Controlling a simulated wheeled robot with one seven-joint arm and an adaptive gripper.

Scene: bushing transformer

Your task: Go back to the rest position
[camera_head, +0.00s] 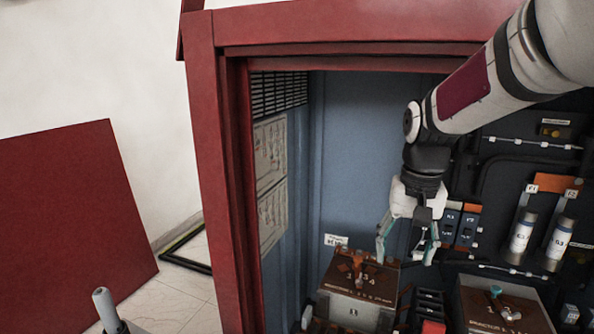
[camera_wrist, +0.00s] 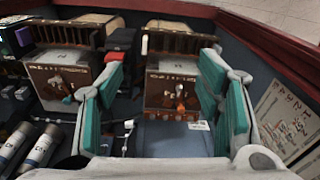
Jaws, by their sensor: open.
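My gripper (camera_head: 407,250) hangs inside the red-framed cabinet (camera_head: 228,170), pointing down. It is above and slightly right of a brown-topped transformer box (camera_head: 360,283) with a copper-coloured fitting on top. Its teal-padded fingers are spread apart with nothing between them. In the wrist view my gripper (camera_wrist: 163,95) is open, and the same brown box (camera_wrist: 172,90) with its orange-brown fitting shows between and beyond the fingers. Whether a fingertip touches the box cannot be told.
A second brown box (camera_head: 500,305) stands to the right. Two white cylindrical fuses (camera_head: 523,235) are on the cabinet's right side. The red frame borders the opening at left and top. A red panel (camera_head: 75,215) leans against the wall at left.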

